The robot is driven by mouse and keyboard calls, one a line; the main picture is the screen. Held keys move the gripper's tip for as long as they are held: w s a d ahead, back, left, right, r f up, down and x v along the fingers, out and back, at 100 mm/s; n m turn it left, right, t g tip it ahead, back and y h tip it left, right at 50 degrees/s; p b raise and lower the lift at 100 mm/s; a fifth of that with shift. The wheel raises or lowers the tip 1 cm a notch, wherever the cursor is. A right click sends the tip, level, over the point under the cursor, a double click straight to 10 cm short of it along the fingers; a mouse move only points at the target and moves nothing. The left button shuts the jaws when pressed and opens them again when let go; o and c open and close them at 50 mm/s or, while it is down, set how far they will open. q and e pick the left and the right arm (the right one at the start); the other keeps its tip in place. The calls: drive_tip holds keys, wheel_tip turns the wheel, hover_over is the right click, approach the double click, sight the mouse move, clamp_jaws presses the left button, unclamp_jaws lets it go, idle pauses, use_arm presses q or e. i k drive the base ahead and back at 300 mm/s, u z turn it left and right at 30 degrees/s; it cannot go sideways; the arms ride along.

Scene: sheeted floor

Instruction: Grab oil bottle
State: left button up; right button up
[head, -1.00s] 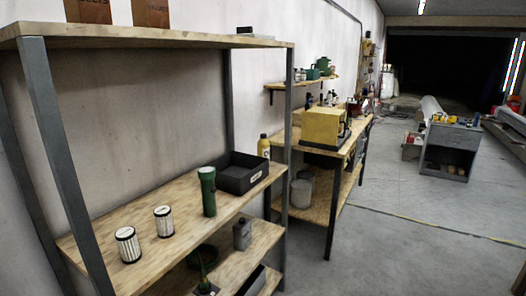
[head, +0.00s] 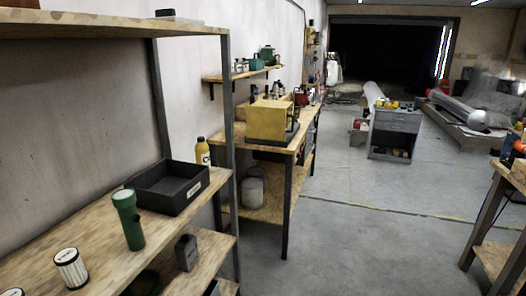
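A yellow bottle (head: 203,152) with a dark cap stands upright on the shelf, just behind a black bin (head: 172,187). Its lower part is hidden by the bin. A dark grey bottle or can (head: 187,252) stands on the lower shelf. I cannot tell for certain which of the two is the oil bottle. Neither of my grippers shows in the head view.
A green flashlight (head: 129,219) and a white filter (head: 71,268) stand on the middle shelf. A shelf post (head: 228,115) rises right of the yellow bottle. A workbench (head: 265,140) stands beyond. Open floor (head: 360,235) lies right, bounded by another wooden bench (head: 503,220).

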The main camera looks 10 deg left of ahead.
sight(202, 150)
drive_tip(key=z, duration=0.7)
drive_tip(key=i, duration=2.35)
drive_tip(key=u, duration=0.85)
drive_tip(key=i, duration=0.8)
drive_tip(key=u, duration=0.95)
